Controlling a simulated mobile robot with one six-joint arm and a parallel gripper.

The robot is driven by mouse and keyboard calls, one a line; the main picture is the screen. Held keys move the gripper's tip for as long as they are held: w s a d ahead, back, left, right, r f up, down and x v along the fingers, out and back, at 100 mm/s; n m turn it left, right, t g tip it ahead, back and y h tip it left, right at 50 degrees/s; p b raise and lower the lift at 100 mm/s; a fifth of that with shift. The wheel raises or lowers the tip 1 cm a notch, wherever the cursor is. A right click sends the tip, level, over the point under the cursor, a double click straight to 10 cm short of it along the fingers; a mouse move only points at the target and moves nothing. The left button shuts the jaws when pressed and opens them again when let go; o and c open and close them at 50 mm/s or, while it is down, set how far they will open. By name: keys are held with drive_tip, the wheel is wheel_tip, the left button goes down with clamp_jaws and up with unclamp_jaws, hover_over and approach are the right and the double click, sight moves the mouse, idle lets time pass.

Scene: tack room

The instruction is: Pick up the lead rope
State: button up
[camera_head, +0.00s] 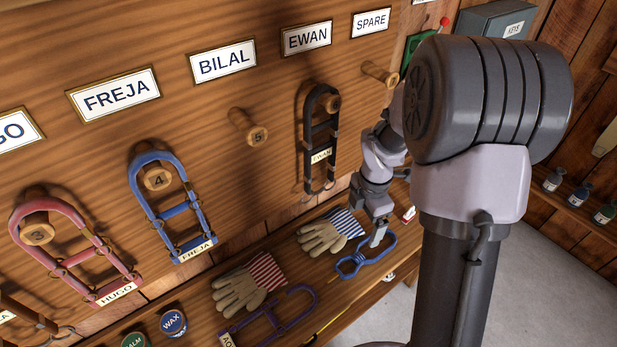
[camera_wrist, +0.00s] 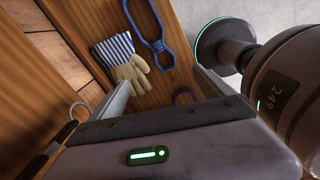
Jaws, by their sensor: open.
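A blue looped rope (camera_head: 362,262), which looks like the lead rope, lies on the wooden shelf. Its loop spreads toward the right, with a narrow crossed part and a smaller loop at its left. It also shows at the top of the wrist view (camera_wrist: 158,42), beyond my fingers. My gripper (camera_head: 378,238) is open in the head view, just above or beside the rope; I cannot tell whether they touch. In the wrist view my gripper's fingers (camera_wrist: 160,92) are spread apart with nothing held between them.
A striped-cuff glove pair (camera_head: 325,235) lies left of the rope, and another pair (camera_head: 245,285) lies nearer. A purple tagged strap piece (camera_head: 270,322) and round tins (camera_head: 173,323) share the shelf (camera_head: 205,292). Halters hang on pegs above; peg 5 (camera_head: 257,136) is bare.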

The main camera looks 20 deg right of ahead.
wheel_tip(320, 180, down, 4)
drive_tip(key=n, duration=0.2)
drive_tip(key=b, duration=0.5)
hover_over(354, 261)
wheel_tip(354, 261, down, 11)
drive_tip(key=shift+s+d+r, duration=0.1)
drive_tip(key=shift+d, duration=0.05)
wheel_tip(354, 261, down, 6)
drive_tip(key=b, duration=0.3)
drive_tip(key=shift+r, duration=0.2)
